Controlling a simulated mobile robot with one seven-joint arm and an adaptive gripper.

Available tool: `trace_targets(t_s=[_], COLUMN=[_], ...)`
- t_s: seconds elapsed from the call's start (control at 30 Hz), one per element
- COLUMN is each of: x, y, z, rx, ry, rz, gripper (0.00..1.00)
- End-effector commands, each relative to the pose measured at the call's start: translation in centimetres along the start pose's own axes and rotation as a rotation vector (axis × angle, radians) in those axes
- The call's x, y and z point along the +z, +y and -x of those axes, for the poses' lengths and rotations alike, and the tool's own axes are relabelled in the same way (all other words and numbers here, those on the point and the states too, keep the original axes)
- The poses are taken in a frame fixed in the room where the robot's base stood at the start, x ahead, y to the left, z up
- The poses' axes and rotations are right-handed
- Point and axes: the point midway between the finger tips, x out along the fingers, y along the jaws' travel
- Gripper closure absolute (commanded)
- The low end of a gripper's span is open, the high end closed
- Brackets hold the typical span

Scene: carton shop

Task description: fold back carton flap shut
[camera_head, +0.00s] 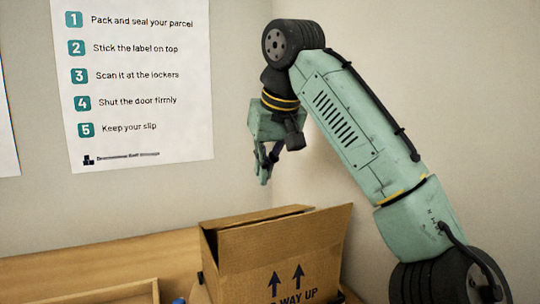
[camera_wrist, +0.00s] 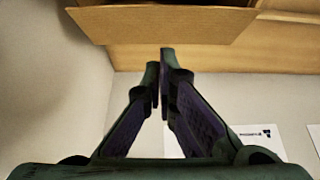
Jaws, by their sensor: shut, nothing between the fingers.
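The brown cardboard carton (camera_head: 285,265) stands on the wooden surface, its printed face with up arrows towards the head camera. A cardboard panel edge (camera_head: 258,215) shows behind its front top edge, and I take it for the back flap. The inside of the carton is hidden from the head camera. In the wrist view a carton flap (camera_wrist: 165,24) juts out across the top of the picture, not lying shut. My gripper (camera_head: 264,178) is shut and empty, pointing down above and behind the carton. In the wrist view its fingertips (camera_wrist: 161,58) are just short of the flap's edge, seemingly apart from it.
A wooden counter (camera_head: 100,262) runs along the wall, with a shallow wooden tray (camera_head: 148,290) at the lower left. A small blue item (camera_head: 179,300) is by the carton's left. A poster (camera_head: 140,80) hangs on the wall behind. The air left of my gripper is clear.

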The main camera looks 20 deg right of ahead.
Motion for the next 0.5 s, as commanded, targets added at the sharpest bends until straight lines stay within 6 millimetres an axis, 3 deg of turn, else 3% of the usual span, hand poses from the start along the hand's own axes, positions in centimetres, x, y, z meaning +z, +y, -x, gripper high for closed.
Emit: trace_targets(t_s=[0.13,0.2,0.5], x=[0.1,1.2,2.8], y=[0.1,0.1,0.0], z=[-3.1,-3.9,-5.5], rx=[0.002,0.003,0.0], ry=[-0.001,0.0,0.001], rz=[0.0,0.0,0.001], gripper=[1.0,1.0,1.0])
